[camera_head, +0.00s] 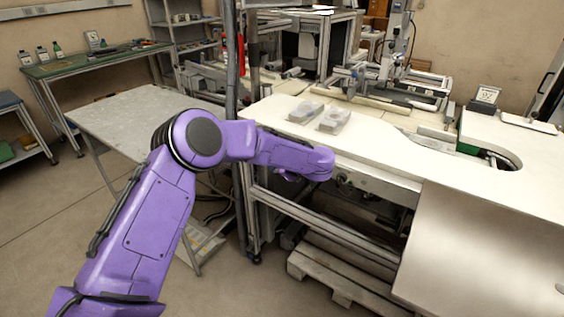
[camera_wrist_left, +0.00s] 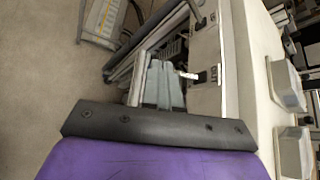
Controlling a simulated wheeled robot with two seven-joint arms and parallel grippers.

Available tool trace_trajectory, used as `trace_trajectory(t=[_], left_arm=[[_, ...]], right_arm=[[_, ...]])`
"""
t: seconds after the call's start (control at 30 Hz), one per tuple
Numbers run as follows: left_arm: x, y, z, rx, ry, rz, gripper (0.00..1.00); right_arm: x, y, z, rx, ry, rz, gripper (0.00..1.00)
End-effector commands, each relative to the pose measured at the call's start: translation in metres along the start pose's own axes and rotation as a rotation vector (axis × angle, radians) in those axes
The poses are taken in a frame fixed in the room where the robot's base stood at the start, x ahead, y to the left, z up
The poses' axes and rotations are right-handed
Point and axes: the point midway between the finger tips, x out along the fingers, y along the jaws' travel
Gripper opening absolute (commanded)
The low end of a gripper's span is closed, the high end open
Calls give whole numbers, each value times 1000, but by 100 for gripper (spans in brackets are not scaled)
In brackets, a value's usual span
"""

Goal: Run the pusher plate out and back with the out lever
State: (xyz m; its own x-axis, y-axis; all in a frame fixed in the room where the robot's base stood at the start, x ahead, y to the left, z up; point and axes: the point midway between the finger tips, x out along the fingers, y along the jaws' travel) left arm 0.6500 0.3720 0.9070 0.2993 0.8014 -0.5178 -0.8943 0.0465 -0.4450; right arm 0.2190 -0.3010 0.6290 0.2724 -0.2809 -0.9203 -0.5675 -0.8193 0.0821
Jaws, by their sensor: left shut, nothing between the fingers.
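My left arm (camera_head: 240,145) reaches in from the left to the front edge of the white-topped machine table (camera_head: 400,160). Its hand hides the fingers in the head view. In the left wrist view my left gripper (camera_wrist_left: 158,72) is shut and empty, its grey fingers side by side. Just to the right of the fingertips, a small pale lever (camera_wrist_left: 188,75) sticks out from a front panel with a black fitting (camera_wrist_left: 213,74). I cannot tell whether the fingers touch it. I cannot make out the pusher plate for certain. My right gripper is not in view.
Two grey blocks (camera_head: 305,112) (camera_head: 334,120) lie on the table top above the hand. A rail frame (camera_head: 320,222) and a wooden pallet (camera_head: 340,275) are below. A grey side table (camera_head: 140,115) stands left. The floor at lower left is clear.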

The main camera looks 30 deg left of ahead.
Motion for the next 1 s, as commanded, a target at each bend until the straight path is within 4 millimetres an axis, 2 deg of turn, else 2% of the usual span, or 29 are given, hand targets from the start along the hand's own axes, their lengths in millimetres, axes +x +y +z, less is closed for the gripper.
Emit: trace_trajectory(t=[0.4,0.73,0.87,1.0], left_arm=[[-10,-8,9,4,2,-1,0],[-13,-8,8,5,3,-2,0],[-30,-9,5,7,5,-7,0],[-62,-8,0,9,7,-11,0]], right_arm=[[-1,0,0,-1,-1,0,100],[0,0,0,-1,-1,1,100],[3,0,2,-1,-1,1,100],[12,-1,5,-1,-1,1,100]])
